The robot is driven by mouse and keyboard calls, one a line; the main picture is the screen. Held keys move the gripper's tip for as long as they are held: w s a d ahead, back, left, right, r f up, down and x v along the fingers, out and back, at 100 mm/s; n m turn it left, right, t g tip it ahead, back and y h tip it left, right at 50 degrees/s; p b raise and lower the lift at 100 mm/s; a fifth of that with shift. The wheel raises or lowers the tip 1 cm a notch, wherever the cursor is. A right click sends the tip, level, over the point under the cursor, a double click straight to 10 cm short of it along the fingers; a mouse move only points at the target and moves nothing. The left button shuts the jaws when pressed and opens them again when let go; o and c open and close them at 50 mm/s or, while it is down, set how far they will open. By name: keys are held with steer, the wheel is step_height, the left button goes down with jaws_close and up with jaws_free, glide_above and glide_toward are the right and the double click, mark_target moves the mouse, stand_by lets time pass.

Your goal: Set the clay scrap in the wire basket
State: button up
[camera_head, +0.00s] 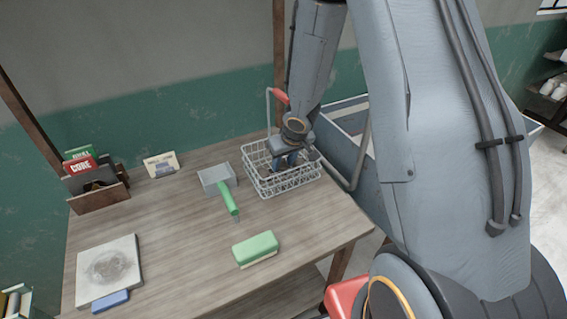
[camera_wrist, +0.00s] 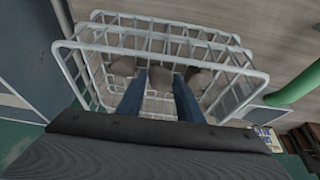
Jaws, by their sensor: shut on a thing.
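The white wire basket (camera_head: 283,187) stands at the right end of the wooden table. It fills the upper middle of the wrist view (camera_wrist: 165,22). My gripper (camera_head: 287,160) reaches down inside it from above. In the wrist view, the blue fingers of my gripper (camera_wrist: 161,78) are shut on a grey-brown clay scrap (camera_wrist: 160,75), low between the basket walls. Brown lumps also show just outside both fingers, at the left (camera_wrist: 123,66) and right (camera_wrist: 198,78). I cannot tell whether they are parts of the held scrap or separate pieces, nor whether it touches the basket floor.
A grey dustpan (camera_head: 217,178) with a green handle (camera_head: 228,198) lies left of the basket. A green sponge-like block (camera_head: 255,248) lies at the front. A pale slab (camera_head: 110,268), a blue block (camera_head: 110,301) and a card rack (camera_head: 98,197) are at the left. The table centre is clear.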

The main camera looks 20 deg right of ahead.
steer(key=shift+f+b, duration=0.6)
steer(key=shift+f, duration=0.05)
steer(key=shift+f, duration=0.1)
steer(key=o, duration=0.8)
steer(key=s+d+r+h+p, duration=0.1)
steer(key=s+r+p, duration=0.2)
steer(key=r, duration=0.3)
steer(key=s+d+r+m+p, duration=0.1)
steer(key=s+r+p, duration=0.2)
steer(key=r, duration=0.4)
steer(key=s+d+r+h+p, duration=0.1)
steer(key=s+r+p, duration=0.2)
steer(key=r, duration=0.3)
steer(key=shift+m+g+y, duration=0.6)
steer(key=shift+m+g, duration=0.1)
steer(key=shift+g, duration=0.2)
steer(key=s+a+r, duration=0.1)
steer(key=s, duration=0.3)
steer(key=s+a+r, duration=0.1)
steer(key=s+r, duration=0.1)
steer(key=s, duration=0.2)
steer(key=s+a+r, duration=0.1)
steer(key=s+r, duration=0.1)
steer(key=s, duration=0.2)
steer(key=shift+s+a+r, duration=0.2)
steer(key=shift+s, duration=0.15)
